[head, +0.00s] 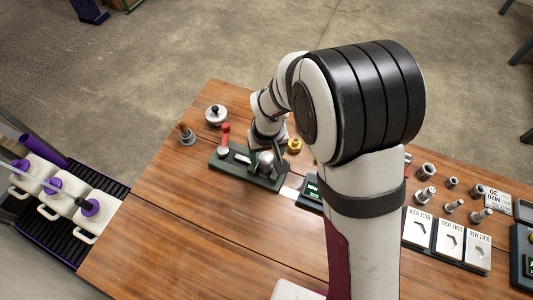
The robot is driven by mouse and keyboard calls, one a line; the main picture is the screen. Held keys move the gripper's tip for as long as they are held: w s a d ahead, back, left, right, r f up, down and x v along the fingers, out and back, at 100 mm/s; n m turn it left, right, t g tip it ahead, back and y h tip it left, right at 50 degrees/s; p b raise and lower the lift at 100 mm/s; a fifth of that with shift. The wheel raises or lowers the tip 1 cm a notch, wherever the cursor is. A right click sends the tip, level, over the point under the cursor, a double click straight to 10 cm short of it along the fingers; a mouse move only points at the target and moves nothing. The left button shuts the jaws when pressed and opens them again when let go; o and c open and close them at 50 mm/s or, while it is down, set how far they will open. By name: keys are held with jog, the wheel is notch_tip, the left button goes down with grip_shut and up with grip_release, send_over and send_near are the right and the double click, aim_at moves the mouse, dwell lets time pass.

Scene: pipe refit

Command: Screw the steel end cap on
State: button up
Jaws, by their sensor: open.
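My gripper (267,146) is over the fixture's right side, close to the steel piece. It is open, though its fingers are mostly hidden by my wrist, and contact cannot be made out.
A round steel part with a black knob (215,115) and a bolt-like part (186,134) stand left of the fixture. A yellow part (294,145) is right of my wrist. Bolts, sockets and labelled trays (449,238) fill the right. The front-left wood (160,235) is clear.

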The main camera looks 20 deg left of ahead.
jog(key=shift+n, duration=1.2)
jog(key=m, duration=0.9)
jog(key=shift+h, duration=0.4)
jog(key=shift+c, duration=0.3)
grip_shut()
